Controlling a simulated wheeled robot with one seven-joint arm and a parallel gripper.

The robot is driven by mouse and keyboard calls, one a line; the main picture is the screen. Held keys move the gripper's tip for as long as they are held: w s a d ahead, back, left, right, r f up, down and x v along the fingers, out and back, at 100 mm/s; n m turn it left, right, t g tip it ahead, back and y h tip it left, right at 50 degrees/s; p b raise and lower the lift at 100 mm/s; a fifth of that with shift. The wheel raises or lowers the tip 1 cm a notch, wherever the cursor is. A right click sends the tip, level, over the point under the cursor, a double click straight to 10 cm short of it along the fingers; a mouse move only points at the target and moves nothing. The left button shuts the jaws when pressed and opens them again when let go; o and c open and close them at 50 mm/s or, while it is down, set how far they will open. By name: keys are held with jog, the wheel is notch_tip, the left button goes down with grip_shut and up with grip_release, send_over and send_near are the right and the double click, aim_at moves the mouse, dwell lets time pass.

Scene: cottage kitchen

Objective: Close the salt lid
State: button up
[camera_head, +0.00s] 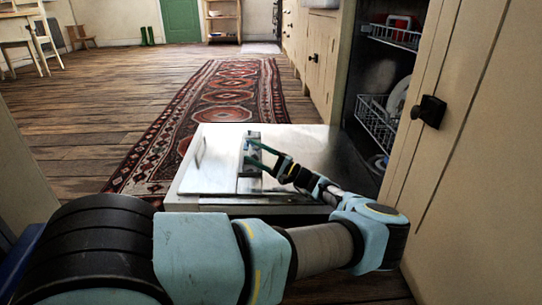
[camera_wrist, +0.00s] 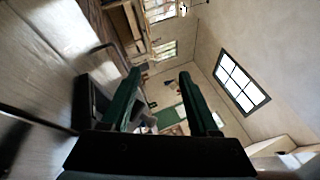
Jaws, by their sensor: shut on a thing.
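The open dishwasher door (camera_head: 306,142) lies flat, and a grey dispenser strip (camera_head: 249,184) runs along it. My gripper (camera_head: 248,151), with green fingers, is at the far end of this strip. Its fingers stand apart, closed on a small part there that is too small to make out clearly. I cannot tell for sure which part is the salt lid, or whether it is raised or flat. In the wrist view the two fingers of my gripper (camera_wrist: 157,82) show, with a dark fitting (camera_wrist: 84,102) beside the left one.
Dishwasher racks (camera_head: 376,125) with dishes stand inside the machine at the right. A cabinet door with a black knob (camera_head: 429,111) is close on the right. A patterned rug (camera_head: 222,91) lies on the wooden floor beyond the door, with free floor to its left.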

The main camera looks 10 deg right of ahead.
jog(key=w+d+f+m+t+h, duration=0.1)
jog(key=w+d+h, duration=0.1)
jog(key=w+d+f+m+t+h, duration=0.1)
jog(key=w+d+f+m+h, duration=0.1)
jog(key=h, duration=0.1)
jog(key=w+d+f+m+h, duration=0.2)
jog(key=w+d+h, duration=0.1)
jog(key=shift+d+f+t, duration=0.1)
jog(key=shift+f+t, duration=0.05)
jog(key=shift+t, duration=0.25)
grip_shut()
jog(key=o, duration=0.8)
grip_release()
jog(key=s+a+r+n+y, duration=0.1)
jog(key=s+a+y, duration=0.1)
jog(key=s+a+r+n+g+y, duration=0.1)
jog(key=s+a+r+n+y, duration=0.1)
jog(key=y, duration=0.1)
jog(key=s+a+r+n+g+y, duration=0.1)
jog(key=s+a+r+y, duration=0.1)
jog(key=shift+s+a+r+n, duration=0.1)
jog(key=shift+a+r+n, duration=0.15)
jog(key=shift+a+n, duration=0.15)
jog(key=s+d+r+p, duration=0.2)
jog(key=s+r+p, duration=0.4)
jog(key=s+p, duration=0.2)
jog(key=s, duration=0.2)
jog(key=shift+s+y+p, duration=0.3)
jog(key=shift+s, duration=0.05)
jog(key=shift+r, duration=0.1)
